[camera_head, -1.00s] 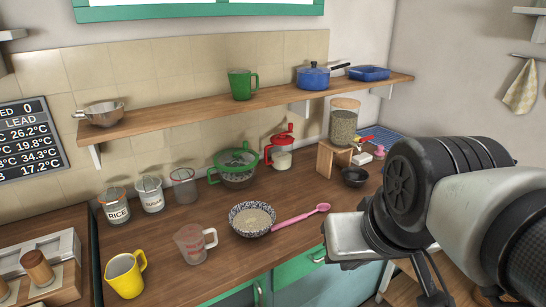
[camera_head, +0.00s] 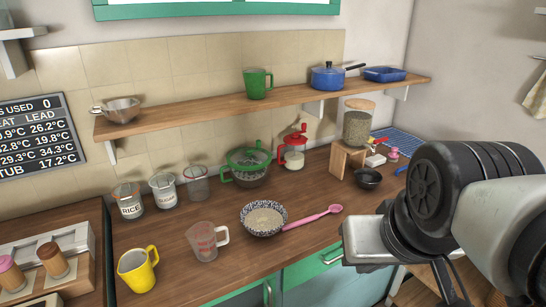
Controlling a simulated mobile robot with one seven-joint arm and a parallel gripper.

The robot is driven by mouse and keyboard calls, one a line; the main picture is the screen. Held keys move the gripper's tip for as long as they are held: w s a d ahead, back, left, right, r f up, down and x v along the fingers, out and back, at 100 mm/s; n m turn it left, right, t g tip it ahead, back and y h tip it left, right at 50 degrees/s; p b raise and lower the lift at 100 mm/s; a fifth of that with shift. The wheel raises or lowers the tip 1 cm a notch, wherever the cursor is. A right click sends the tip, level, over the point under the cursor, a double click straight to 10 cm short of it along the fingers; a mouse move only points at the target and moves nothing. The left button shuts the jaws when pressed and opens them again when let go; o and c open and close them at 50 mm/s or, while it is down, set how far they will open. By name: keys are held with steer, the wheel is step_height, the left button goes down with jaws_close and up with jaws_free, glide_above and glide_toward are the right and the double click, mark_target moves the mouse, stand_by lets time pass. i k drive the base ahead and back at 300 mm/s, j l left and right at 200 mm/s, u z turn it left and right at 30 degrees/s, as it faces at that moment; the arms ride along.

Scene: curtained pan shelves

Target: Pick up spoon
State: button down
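A pink spoon (camera_head: 312,217) lies on the wooden counter (camera_head: 180,232), right of a speckled bowl (camera_head: 248,222). Its round head points right and its handle end reaches the bowl's right side; I cannot tell whether they touch. My gripper (camera_head: 362,240) is at the right, in front of the counter's front edge, apart from the spoon. Only its pale housing and the dark arm joints show. Its fingers are not visible, so I cannot see whether it is open or shut.
A clear measuring jug (camera_head: 205,243) and a yellow mug (camera_head: 138,270) stand left of the bowl. A wooden shelf (camera_head: 200,116) runs above. Counter around the spoon's head is clear.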

mark_target(333, 208)
steer(key=i+l+u, duration=0.6)
steer(key=l, duration=0.15)
steer(key=i+l+u, duration=0.2)
steer(key=l, duration=0.15)
steer(key=l+u, duration=0.15)
steer(key=l, duration=0.2)
steer(key=i+j, duration=0.1)
steer(key=i, duration=0.15)
